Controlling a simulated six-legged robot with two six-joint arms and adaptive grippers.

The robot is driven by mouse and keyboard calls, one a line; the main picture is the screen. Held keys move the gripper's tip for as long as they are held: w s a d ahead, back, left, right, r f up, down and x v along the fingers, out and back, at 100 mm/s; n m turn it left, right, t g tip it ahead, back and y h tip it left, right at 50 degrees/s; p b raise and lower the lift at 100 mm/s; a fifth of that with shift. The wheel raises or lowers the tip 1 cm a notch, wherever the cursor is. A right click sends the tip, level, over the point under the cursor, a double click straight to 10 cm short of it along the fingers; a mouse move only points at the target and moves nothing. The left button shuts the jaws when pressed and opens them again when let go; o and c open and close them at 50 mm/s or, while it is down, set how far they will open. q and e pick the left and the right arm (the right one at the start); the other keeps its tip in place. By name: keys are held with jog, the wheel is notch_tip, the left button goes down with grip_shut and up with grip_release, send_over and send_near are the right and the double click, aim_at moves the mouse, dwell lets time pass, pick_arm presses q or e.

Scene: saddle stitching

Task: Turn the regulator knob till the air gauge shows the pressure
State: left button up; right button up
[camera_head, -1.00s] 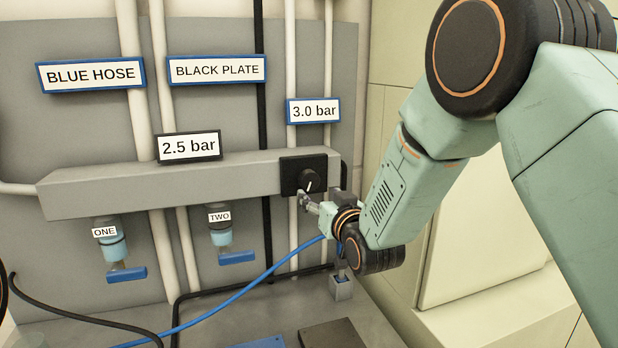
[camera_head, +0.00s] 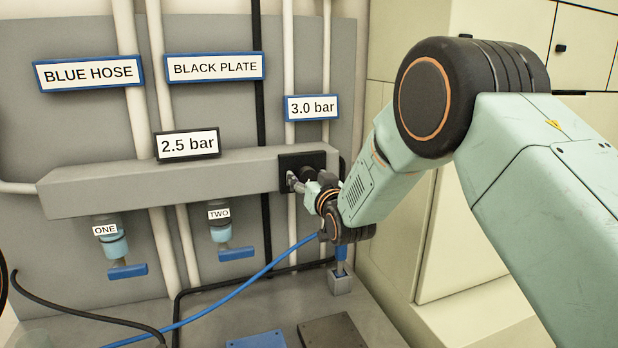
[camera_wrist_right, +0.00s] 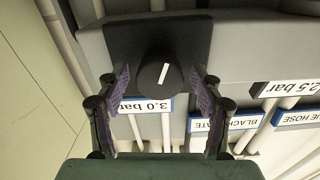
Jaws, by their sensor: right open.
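The regulator knob (camera_head: 307,173) is a round black dial on a dark square plate at the right end of the grey bar. In the right wrist view the knob (camera_wrist_right: 152,82) carries a white line, tilted slightly from vertical in the picture. My right gripper (camera_head: 294,181) is at the knob, partly hiding it in the head view. In the wrist view its open fingers stand on either side of the knob, with a gap visible on each side. A dark-framed display (camera_head: 187,145) on the bar reads 2.5 bar. My left gripper is not in view.
A blue-framed sign (camera_head: 312,107) above the knob reads 3.0 bar. Signs BLUE HOSE (camera_head: 88,73) and BLACK PLATE (camera_head: 215,67) hang at left. Valves ONE (camera_head: 127,271) and TWO (camera_head: 237,254) hang below the bar. A blue hose (camera_head: 240,287) runs below the gripper.

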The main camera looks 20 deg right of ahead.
jog(key=shift+a, duration=0.25)
jog(key=shift+w+d+f, duration=0.1)
jog(key=shift+w+d, duration=0.05)
jog(key=shift+d, duration=0.2)
jog(key=c, duration=0.4)
jog(key=shift+c, duration=0.5)
jog(key=shift+a, duration=0.25)
jog(key=c, duration=0.5)
jog(key=shift+d, duration=0.2)
jog(key=shift+c, duration=0.7)
jog(key=shift+a+m+b, duration=0.1)
jog(key=shift+m+b, duration=0.5)
jog(key=shift+m, duration=0.3)
jog(key=shift+m+b, duration=0.35)
jog(key=shift+m, duration=0.55)
jog(key=shift+r, duration=0.2)
